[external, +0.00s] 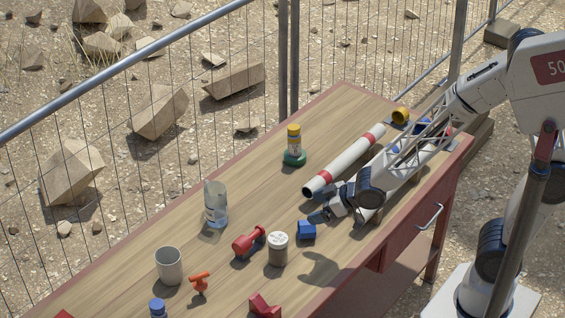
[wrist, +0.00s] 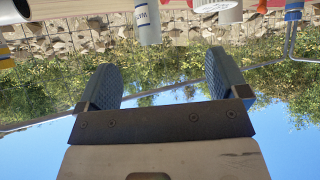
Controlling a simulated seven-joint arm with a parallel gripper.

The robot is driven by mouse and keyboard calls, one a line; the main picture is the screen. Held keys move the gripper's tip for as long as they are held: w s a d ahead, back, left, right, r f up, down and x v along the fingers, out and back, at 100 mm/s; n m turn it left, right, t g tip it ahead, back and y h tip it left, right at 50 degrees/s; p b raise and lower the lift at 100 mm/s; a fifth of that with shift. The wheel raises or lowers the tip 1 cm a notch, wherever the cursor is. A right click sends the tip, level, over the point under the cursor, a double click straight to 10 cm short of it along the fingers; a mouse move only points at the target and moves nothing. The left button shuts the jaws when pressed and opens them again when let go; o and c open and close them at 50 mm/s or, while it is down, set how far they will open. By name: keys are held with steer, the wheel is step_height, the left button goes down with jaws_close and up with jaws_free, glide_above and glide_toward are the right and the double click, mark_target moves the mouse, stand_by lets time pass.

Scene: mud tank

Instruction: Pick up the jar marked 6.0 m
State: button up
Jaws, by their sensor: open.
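Several jars stand on the table, and I cannot read 6.0 m on any of them. In the external view a clear jar with a pale label (external: 215,205) stands upright at mid-table. A brownish-grey jar with a white lid (external: 278,250) stands nearer the front. A yellow-capped jar (external: 294,140) sits in a green base farther back. A blue-capped jar (external: 157,308) is cut off at the bottom edge. My gripper (external: 322,204) is open and empty, right of the clear jar and apart from it. Its blue-padded fingers show spread in the wrist view (wrist: 163,78).
A white tube with red bands (external: 345,163) lies beside my gripper. A blue block (external: 306,231), red dumbbell-shaped piece (external: 249,242), pale cup (external: 169,266) and orange valve (external: 200,281) are on the table. The wrist view is upside down, showing a labelled white cylinder (wrist: 147,20).

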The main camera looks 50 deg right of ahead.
mark_target(281, 238)
steer(key=a+f+n+y, duration=0.1)
steer(key=a+f+y, duration=0.2)
steer(key=a, duration=0.4)
steer(key=shift+s+a+f+n+t, duration=0.2)
steer(key=shift+f+n+t, duration=0.15)
steer(key=shift+f, duration=0.55)
steer(key=shift+x, duration=1.25)
steer(key=shift+w, duration=0.15)
steer(key=shift+x, duration=2.5)
steer(key=shift+r, duration=0.1)
steer(key=c, duration=1.5)
